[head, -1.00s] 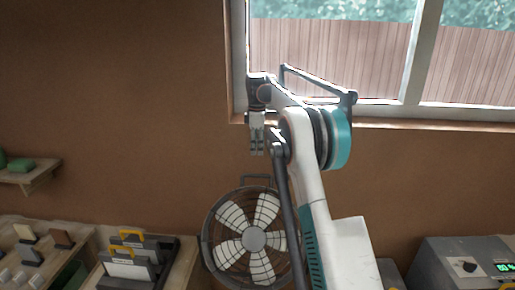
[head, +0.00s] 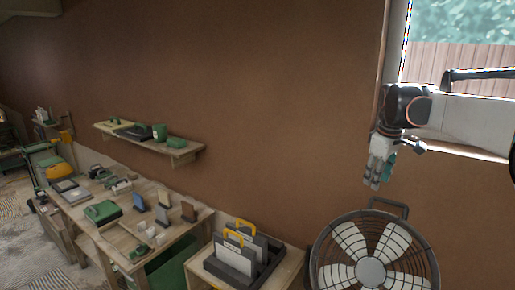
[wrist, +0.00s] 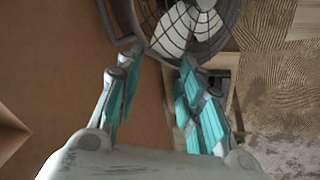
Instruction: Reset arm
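My gripper (head: 377,180) hangs fingers down at the right of the head view, in front of the brown wall and left of the window. In the wrist view my gripper (wrist: 160,100) shows two teal-padded fingers spread well apart. Nothing is between them. The fan (head: 372,272) stands below my gripper in the head view, and its cage also shows past the fingertips in the wrist view (wrist: 190,25).
A wooden bench (head: 120,240) with tools and small blocks runs along the wall at left. A rack of yellow-handled cases (head: 240,250) stands left of the fan. A wall shelf (head: 150,140) holds green items. The window (head: 460,60) is upper right.

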